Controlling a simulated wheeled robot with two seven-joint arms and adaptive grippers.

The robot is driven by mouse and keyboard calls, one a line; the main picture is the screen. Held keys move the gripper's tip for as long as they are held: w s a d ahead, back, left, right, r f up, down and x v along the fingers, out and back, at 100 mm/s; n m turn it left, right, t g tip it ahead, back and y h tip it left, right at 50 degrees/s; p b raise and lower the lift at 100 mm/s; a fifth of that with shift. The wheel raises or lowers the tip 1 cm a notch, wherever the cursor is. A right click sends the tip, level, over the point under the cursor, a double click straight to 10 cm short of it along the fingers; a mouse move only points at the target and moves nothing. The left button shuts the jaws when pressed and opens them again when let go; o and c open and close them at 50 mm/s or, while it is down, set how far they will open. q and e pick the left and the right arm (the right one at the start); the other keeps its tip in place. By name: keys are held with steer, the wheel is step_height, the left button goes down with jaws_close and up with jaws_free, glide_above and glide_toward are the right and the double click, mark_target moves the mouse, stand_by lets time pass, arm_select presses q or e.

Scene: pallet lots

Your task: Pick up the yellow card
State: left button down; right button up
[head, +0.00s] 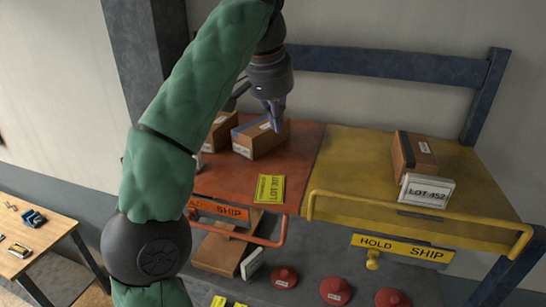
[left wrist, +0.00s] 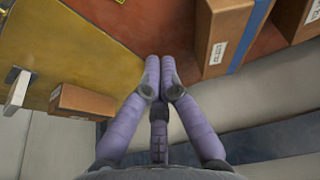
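The yellow card (head: 270,189), marked LOT 307, lies at the front edge of the orange surface (head: 232,183) in the head view. A bit of yellow at the top edge of the left wrist view (left wrist: 120,2) looks like part of it. My left gripper (head: 276,118) is above the back of the orange surface, behind and above the card and apart from it. Its purple fingers (left wrist: 161,62) are close together with nothing seen between them. My right gripper is in neither view.
A brown box (head: 262,138) stands beneath my left gripper. The yellow surface (head: 345,170) on the right bears a box (head: 415,152) and a white LOT 452 sign (head: 426,190). Rails (head: 420,212) edge the front. Red domed items (head: 335,290) and another box (head: 220,254) are below.

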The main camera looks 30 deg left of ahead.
mark_target(276, 170)
arm_select(q)
steer(key=b+x, duration=0.2)
steer(key=x, duration=0.7)
steer(key=shift+f+b, duration=0.3)
steer(key=shift+f, duration=0.05)
steer(key=s, duration=0.3)
steer(key=shift+s+d+r, duration=0.1)
steer(key=shift+s+d, duration=0.05)
steer(key=shift+s, duration=0.25)
